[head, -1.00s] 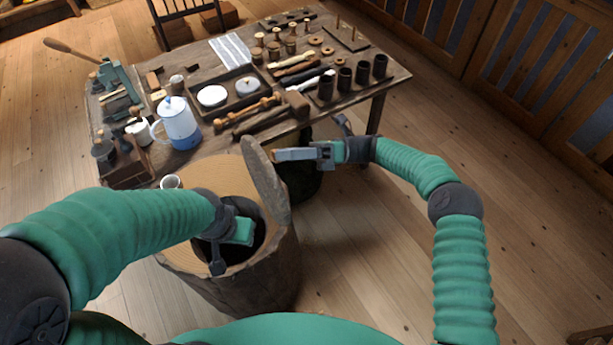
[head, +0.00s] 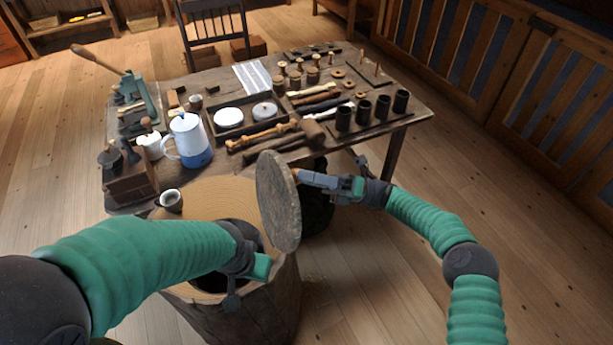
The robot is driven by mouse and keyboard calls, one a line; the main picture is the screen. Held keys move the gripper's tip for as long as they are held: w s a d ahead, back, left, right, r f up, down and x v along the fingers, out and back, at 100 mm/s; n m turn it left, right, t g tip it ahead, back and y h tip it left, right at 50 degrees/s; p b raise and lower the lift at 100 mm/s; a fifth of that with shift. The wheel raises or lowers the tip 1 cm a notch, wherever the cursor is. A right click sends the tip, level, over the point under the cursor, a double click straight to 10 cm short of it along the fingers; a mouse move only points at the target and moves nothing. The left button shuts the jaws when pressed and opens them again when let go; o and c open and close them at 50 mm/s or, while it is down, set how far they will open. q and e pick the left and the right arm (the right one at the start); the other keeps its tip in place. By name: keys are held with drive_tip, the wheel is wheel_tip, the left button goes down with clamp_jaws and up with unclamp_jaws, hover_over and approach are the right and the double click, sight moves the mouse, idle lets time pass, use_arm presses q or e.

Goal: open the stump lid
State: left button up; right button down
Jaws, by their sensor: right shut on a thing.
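The stump (head: 208,195) is a bark-sided block with a pale ringed top and a dark round opening (head: 212,282). Its lid (head: 278,202), a thick grey-brown disc, stands steeply on edge at the right of the opening, its face towards the left. My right gripper (head: 300,178) is shut at the lid's right side, holding it; the exact contact is hidden behind the disc. My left gripper (head: 246,278) hangs over the opening and covers part of it; its fingers are not clear enough to tell open from shut.
A white cup (head: 171,200) stands on the stump's far left top. Behind is a wooden workbench (head: 230,150) with a blue-white pot (head: 190,142), a tray of white lidded pots (head: 238,122), a mallet (head: 313,133) and dark cups (head: 382,108). The floor at right is clear.

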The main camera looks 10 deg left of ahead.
use_arm(q)
drive_tip(key=shift+s+a, duration=0.1)
use_arm(e)
drive_tip(key=c, duration=1.4)
unclamp_jaws()
drive_tip(key=shift+s+a, duration=0.1)
drive_tip(key=shift+a, duration=0.05)
use_arm(q)
drive_tip(key=shift+a, duration=0.15)
use_arm(e)
drive_tip(key=o, duration=0.3)
drive_tip(key=shift+a, duration=0.15)
use_arm(q)
drive_tip(key=b+x, duration=0.2)
drive_tip(key=shift+s+f+b, duration=0.1)
drive_tip(key=shift+f+b, duration=0.2)
drive_tip(key=shift+f, duration=0.05)
drive_tip(key=shift+d, duration=0.2)
use_arm(e)
drive_tip(key=v, duration=0.8)
use_arm(q)
drive_tip(key=shift+r, duration=0.1)
use_arm(e)
drive_tip(key=shift+a, duration=0.1)
